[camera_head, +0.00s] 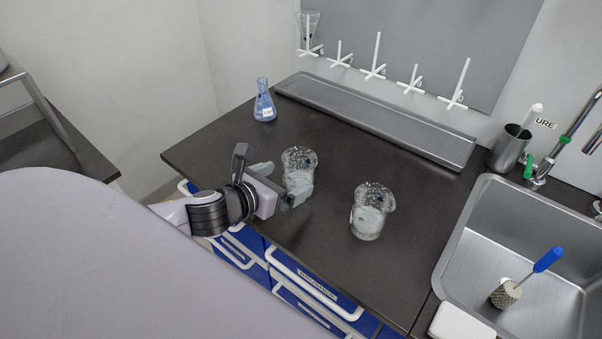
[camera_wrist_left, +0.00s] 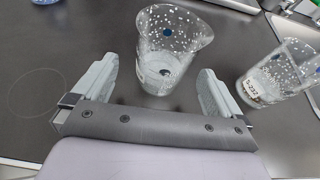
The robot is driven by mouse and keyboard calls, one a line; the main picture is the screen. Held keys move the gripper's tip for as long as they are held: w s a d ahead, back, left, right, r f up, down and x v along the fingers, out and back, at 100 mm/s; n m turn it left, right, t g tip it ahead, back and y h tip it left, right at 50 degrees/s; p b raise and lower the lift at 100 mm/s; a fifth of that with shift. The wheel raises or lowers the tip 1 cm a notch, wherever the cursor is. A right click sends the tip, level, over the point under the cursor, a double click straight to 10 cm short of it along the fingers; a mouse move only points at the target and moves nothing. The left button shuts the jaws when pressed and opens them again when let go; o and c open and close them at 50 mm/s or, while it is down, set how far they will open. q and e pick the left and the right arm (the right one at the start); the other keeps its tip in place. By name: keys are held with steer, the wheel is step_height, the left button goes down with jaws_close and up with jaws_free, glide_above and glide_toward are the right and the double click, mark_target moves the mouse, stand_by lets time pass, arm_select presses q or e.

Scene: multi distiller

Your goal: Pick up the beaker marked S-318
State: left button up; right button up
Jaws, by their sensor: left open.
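A clear speckled glass beaker (camera_head: 299,160) stands upright on the dark bench. It also shows in the left wrist view (camera_wrist_left: 170,45), where no label on it can be read. My left gripper (camera_head: 285,180) is open, with one finger on either side of this beaker and nothing clamped. A second, similar beaker (camera_head: 370,212) stands to the right. In the left wrist view it (camera_wrist_left: 275,75) has a white label that seems to read S-232. The marking S-318 is not readable on either beaker. My right gripper is not in view.
A blue conical flask (camera_head: 264,104) stands at the back left. A long grey tray (camera_head: 375,120) lies along the wall under white pegs. A steel sink (camera_head: 560,245) with a brush is at the right. The bench between the beakers and tray is clear.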

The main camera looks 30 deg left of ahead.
arm_select(q)
steer(key=shift+d+p+x, duration=0.2)
steer(key=shift+p+x, duration=0.1)
steer(key=shift+x, duration=2.35)
steer(key=c, duration=1.1)
